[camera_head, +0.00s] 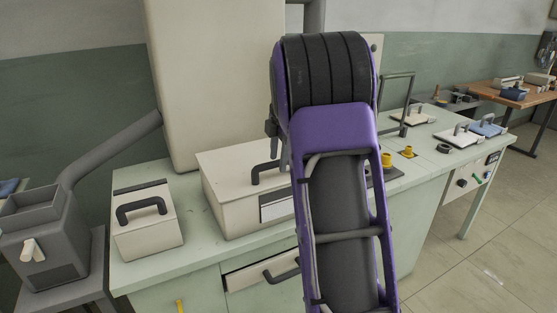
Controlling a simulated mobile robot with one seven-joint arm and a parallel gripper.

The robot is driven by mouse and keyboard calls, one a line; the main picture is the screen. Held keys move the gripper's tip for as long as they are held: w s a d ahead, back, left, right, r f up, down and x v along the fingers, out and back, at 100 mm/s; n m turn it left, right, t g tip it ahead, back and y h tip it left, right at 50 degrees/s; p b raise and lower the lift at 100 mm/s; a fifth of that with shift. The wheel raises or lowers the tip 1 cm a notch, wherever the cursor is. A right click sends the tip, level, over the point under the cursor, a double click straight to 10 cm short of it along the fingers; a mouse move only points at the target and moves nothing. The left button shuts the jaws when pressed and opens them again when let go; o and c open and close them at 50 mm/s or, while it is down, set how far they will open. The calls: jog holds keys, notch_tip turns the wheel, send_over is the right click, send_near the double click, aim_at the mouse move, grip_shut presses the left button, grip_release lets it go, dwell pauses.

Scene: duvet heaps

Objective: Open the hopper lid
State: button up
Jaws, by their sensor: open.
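No part is clearly marked as the hopper lid. A small cream box (148,233) with a black handle (141,209) on its sloped top stands at the left of the bench. A wider cream box (225,192) with a black handle (262,174) on top is right of it, partly behind my arm. Both tops look shut. A grey bin-like unit (45,240) with an open top and a pale lever stands at far left.
The pale green bench (195,258) has a partly open drawer (260,272) at its front. A tall cream housing (215,80) rises behind the boxes, with a grey pipe (110,150) sloping to the grey unit. Yellow knobs (408,152) and flat trays lie at right. The floor is clear at right.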

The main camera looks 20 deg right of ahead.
jog(key=shift+f, duration=0.15)
jog(key=shift+c, duration=0.4)
grip_shut()
dwell(1.0)
